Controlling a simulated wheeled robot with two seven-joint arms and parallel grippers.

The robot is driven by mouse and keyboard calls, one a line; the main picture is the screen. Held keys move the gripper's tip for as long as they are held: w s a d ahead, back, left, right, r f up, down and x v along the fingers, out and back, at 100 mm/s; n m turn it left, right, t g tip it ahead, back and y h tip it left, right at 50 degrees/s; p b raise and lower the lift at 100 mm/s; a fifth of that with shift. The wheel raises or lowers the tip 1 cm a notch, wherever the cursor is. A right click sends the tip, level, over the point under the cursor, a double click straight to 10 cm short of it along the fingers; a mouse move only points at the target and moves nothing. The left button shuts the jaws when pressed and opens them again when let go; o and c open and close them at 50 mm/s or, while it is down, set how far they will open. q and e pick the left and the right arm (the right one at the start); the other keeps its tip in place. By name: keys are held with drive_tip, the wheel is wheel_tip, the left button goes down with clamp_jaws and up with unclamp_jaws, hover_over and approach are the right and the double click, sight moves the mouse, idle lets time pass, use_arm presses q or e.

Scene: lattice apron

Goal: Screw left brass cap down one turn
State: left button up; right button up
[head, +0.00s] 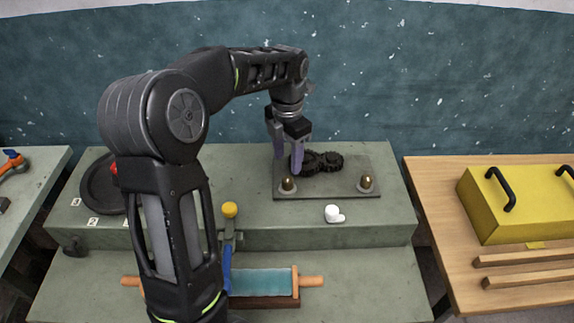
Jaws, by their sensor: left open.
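The left brass cap (288,184) stands near the front left corner of a dark plate (330,191) on the raised green bench. A second brass cap (366,182) stands near the plate's front right corner. My left gripper (287,165) points down just above and behind the left cap, its pale purple fingers apart. Nothing shows between the fingers, and I cannot tell whether they touch the cap. Dark gears (322,161) lie on the plate right beside the fingers. My right gripper is not in view.
A small white object (333,213) sits in front of the plate. A yellow knob (229,209) stands left of it. A blue roller (265,282) with wooden handles lies on the lower bench. A yellow box (510,210) stands on the wooden table at right.

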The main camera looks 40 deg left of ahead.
sight(287, 179)
use_arm(q)
drive_tip(key=shift+s+d+r, duration=0.1)
drive_tip(key=shift+f+p, duration=0.7)
drive_tip(key=shift+f, duration=3.25)
clamp_jaws()
